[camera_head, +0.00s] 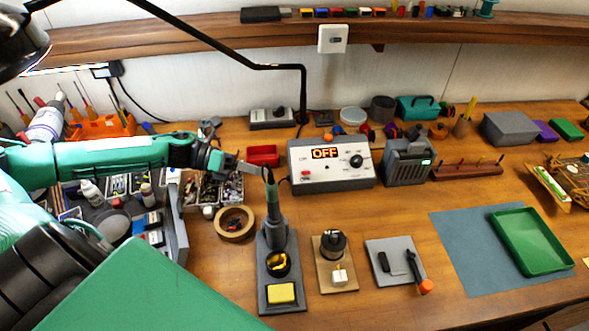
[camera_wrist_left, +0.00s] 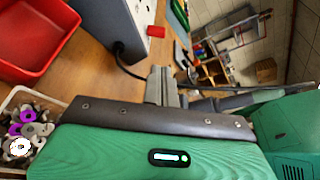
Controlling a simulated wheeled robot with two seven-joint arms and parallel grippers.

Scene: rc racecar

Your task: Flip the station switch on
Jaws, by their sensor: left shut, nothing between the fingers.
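The station (camera_head: 333,185) is a grey box on the wooden bench in the head view, with an orange display (camera_head: 325,153) reading OFF. A small red switch (camera_head: 306,173) sits at the left of its front face, and a dark knob (camera_head: 356,161) at the right. My left gripper (camera_head: 255,170) is shut and empty, left of the station and apart from it. In the left wrist view its fingers (camera_wrist_left: 162,82) are together; the station (camera_wrist_left: 112,18) stands beyond, with a red part (camera_wrist_left: 155,31) on it. My right gripper is not in view.
A soldering iron (camera_head: 272,200) stands upright in its holder just right of and in front of my left gripper. A red bin (camera_head: 263,154) lies behind the gripper. A tape roll (camera_head: 234,223) is in front.

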